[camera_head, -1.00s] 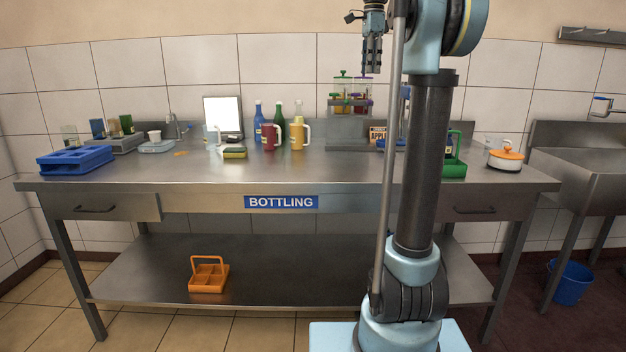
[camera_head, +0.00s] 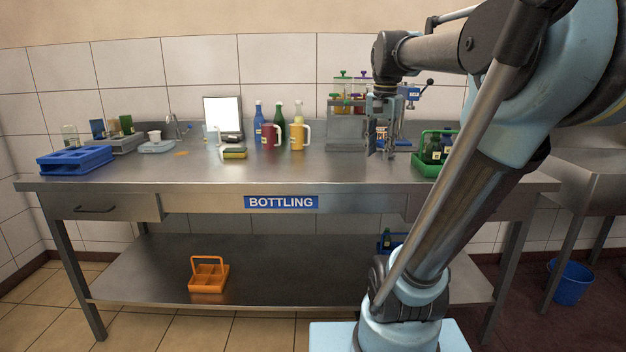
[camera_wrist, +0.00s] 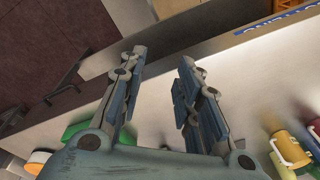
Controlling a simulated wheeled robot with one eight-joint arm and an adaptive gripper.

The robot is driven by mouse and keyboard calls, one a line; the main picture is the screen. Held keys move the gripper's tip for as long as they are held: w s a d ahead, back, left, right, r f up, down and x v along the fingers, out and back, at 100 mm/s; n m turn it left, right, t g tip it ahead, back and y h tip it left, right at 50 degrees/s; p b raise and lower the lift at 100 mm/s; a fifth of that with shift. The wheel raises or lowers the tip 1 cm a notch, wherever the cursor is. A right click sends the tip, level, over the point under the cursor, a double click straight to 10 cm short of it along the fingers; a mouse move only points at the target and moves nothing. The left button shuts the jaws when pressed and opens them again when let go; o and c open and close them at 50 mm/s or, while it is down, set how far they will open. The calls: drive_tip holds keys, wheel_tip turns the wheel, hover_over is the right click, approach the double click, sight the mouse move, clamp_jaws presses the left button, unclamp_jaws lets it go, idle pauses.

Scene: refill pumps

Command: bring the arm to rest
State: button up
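My gripper (camera_head: 381,140) hangs fingers down over the right part of the steel bench (camera_head: 330,172), in front of the rack of pumps. In the wrist view my gripper (camera_wrist: 160,75) shows its two fingers well apart with nothing between them. The bench top and its front edge lie beyond the fingers. My arm reaches up from the base at the right and bends over toward the bench.
A green crate with dark bottles (camera_head: 426,170) stands just right of my gripper. A pump rack (camera_head: 347,103) is behind it. A yellow mug (camera_head: 297,137) and red mug (camera_head: 269,138) stand to the left. The front middle bench is clear.

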drive_tip(key=s+f+n, duration=0.3)
drive_tip(key=s+f, duration=0.5)
drive_tip(key=f, duration=0.5)
drive_tip(key=s+f+n, duration=0.4)
drive_tip(key=s+f, duration=0.3)
drive_tip(key=f, duration=0.6)
drive_tip(key=shift+s+n+t, duration=0.3)
drive_tip(key=shift+s+t, duration=0.1)
drive_tip(key=shift+f, duration=0.1)
drive_tip(key=shift+w+f, duration=0.2)
drive_tip(key=shift+w, duration=0.25)
